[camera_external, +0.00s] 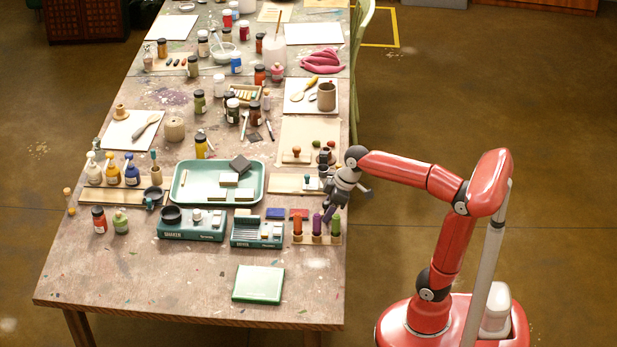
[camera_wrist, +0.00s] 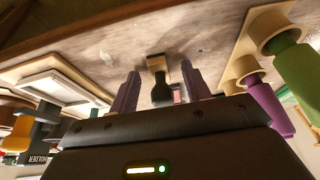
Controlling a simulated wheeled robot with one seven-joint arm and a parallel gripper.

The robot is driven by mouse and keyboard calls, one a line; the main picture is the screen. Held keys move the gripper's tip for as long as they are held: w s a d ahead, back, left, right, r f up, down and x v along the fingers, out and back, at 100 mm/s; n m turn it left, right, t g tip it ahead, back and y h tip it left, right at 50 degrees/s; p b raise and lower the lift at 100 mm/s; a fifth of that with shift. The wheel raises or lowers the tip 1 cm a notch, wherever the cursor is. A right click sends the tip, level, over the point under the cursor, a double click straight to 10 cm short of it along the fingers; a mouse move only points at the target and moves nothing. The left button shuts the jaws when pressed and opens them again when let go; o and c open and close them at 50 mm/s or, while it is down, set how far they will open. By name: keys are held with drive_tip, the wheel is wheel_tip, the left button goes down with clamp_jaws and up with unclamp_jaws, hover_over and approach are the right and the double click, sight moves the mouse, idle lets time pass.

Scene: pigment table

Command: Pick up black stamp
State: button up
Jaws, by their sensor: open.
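The black stamp (camera_wrist: 160,92) shows in the wrist view, with a dark handle and a tan block at its far end. It appears between the two purple-grey fingers of my gripper (camera_wrist: 160,70), with gaps on both sides. My gripper is open and holds nothing. In the external view my gripper (camera_external: 346,196) hangs by the table's right edge, beside the stamps and the rack of coloured handles. I cannot single out the black stamp there, as my gripper and nearby things crowd that spot.
A wooden rack (camera_external: 317,239) with red, purple and green handles stands close to my gripper; its purple handle (camera_wrist: 268,107) also shows in the wrist view. A green tray (camera_external: 181,194) lies to the left. The table's front is mostly clear around a green-edged pad (camera_external: 259,284).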

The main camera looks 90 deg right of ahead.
clamp_jaws()
drive_tip(key=shift+r, duration=0.2)
